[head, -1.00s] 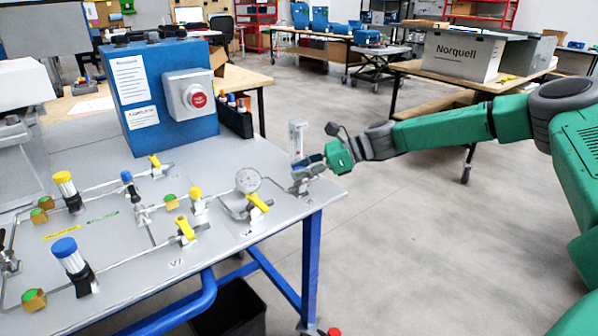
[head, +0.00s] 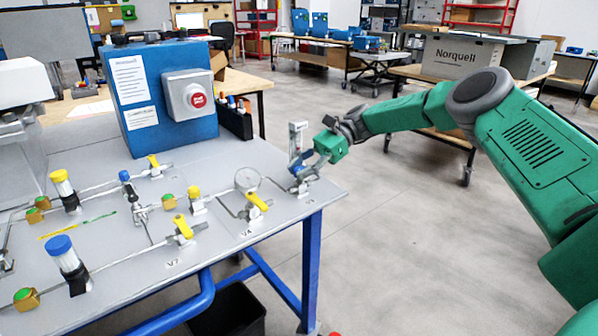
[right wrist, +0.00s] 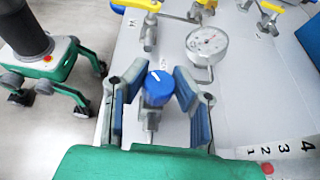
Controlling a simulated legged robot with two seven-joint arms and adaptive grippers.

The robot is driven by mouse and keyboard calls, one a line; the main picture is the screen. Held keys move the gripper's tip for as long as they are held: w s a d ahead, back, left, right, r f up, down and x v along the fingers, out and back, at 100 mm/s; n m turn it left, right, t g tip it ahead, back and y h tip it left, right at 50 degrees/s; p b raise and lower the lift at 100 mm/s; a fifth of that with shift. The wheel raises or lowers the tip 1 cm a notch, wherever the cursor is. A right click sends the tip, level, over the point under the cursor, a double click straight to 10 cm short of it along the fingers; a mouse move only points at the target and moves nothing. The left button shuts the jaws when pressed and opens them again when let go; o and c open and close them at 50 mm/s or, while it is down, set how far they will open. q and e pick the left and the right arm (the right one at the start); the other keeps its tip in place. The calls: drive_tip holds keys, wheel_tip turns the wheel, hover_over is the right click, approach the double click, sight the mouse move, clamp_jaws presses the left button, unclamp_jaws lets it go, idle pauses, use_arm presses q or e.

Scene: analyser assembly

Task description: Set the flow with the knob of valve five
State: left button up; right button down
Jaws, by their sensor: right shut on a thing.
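The blue knob (right wrist: 158,88) with a white pointer line shows in the right wrist view, between the two blue-padded fingers of my right gripper (right wrist: 160,95). The gripper is shut on this knob. In the head view my right gripper (head: 308,170) is at the foot of the clear upright flow tube (head: 296,138), at the right end of the bench; there it hides the knob. A white scale (right wrist: 282,148) with numbers and a red dot shows at the lower right of the wrist view. No label for valve five is readable. My left gripper is not in view.
A round gauge (head: 248,180) and a yellow-handled valve (head: 257,201) stand left of the gripper. The blue box (head: 165,95) with a red button is farther back. The grey bench top (head: 225,240) ends just right of the gripper; open floor lies beyond.

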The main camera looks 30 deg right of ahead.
drive_tip(key=shift+d+f, duration=0.15)
drive_tip(key=shift+f, duration=0.15)
drive_tip(key=c, duration=1.3)
unclamp_jaws()
drive_tip(key=shift+o, duration=0.2)
drive_tip(key=shift+w+d, duration=0.1)
drive_tip(key=shift+d, duration=0.05)
drive_tip(key=shift+d+r, duration=0.3)
drive_tip(key=shift+d, duration=0.15)
drive_tip(key=v, duration=0.6)
drive_tip(key=shift+d+f, duration=0.15)
drive_tip(key=shift+d, duration=0.25)
